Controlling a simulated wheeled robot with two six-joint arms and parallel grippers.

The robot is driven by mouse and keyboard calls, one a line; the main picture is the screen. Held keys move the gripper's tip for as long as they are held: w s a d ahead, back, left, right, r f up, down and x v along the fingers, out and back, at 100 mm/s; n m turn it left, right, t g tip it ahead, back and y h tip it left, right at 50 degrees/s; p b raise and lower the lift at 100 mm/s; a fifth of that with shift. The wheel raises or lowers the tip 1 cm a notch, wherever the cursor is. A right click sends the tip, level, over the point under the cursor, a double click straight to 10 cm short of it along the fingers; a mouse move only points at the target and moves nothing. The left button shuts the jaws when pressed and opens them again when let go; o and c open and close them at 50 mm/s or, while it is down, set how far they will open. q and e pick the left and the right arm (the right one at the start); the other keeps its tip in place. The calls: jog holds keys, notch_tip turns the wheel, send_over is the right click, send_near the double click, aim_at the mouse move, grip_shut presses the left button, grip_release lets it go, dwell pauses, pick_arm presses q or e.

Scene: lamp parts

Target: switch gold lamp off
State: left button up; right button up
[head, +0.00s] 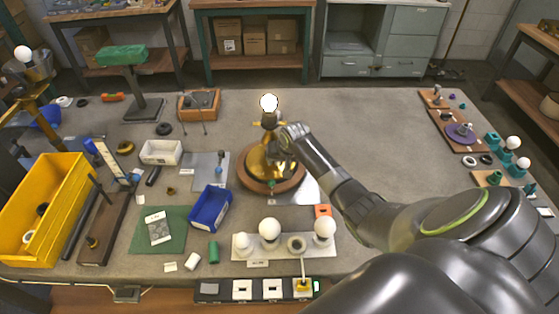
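The gold lamp (255,163) stands upright on a round brown wooden base near the middle of the bench. Its bulb (269,103) at the top glows bright white. My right gripper (283,146) is at the lamp's upper right side, overlapping it in the picture; I cannot tell if they touch. The gripper's fingers are too dark and small to tell open from shut. My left gripper is not in view.
A white board (283,253) with round bulbs stands between lamp and strip. A blue bin (210,208) is left of the lamp, a yellow bin (45,205) at far left. Bulbs and small parts line the right edge. The bench right of the lamp's back is clear.

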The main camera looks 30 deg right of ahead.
grip_shut()
jog(key=shift+w+a+r+m+h+p, duration=0.15)
jog(key=shift+a+m+h+p, duration=0.5)
jog(key=shift+m+p, duration=0.75)
jog(key=shift+a+m+p, duration=0.3)
jog(key=shift+m+p, duration=0.1)
jog(key=shift+w+a+m+g+h, duration=0.25)
jog(key=shift+a+m+h, duration=0.2)
jog(key=shift+m, duration=0.35)
jog(key=m, duration=0.1)
jog(key=a+m+h, duration=0.1)
jog(key=shift+w+f+m+g, duration=0.2)
jog(key=shift+w+m+g, duration=0.1)
jog(key=shift+w+g, duration=0.1)
jog(key=shift+w+a+m+g+h+b, duration=0.2)
jog(key=shift+m+b, duration=0.15)
jog(key=shift+m, duration=0.25)
jog(key=shift+w+a+m+g+h+b, duration=0.1)
jog(key=shift+w+m+g+b, duration=0.1)
jog(key=shift+m+b, duration=0.3)
jog(key=shift+w+a+m+g+b, duration=0.1)
jog(key=shift+w+m+g+b, duration=0.15)
jog(key=shift+m, duration=0.25)
jog(key=shift+w+a+m+g+b, duration=0.1)
jog(key=shift+m+b, duration=0.15)
jog(key=shift+m, duration=0.25)
jog(key=shift+r, duration=0.1)
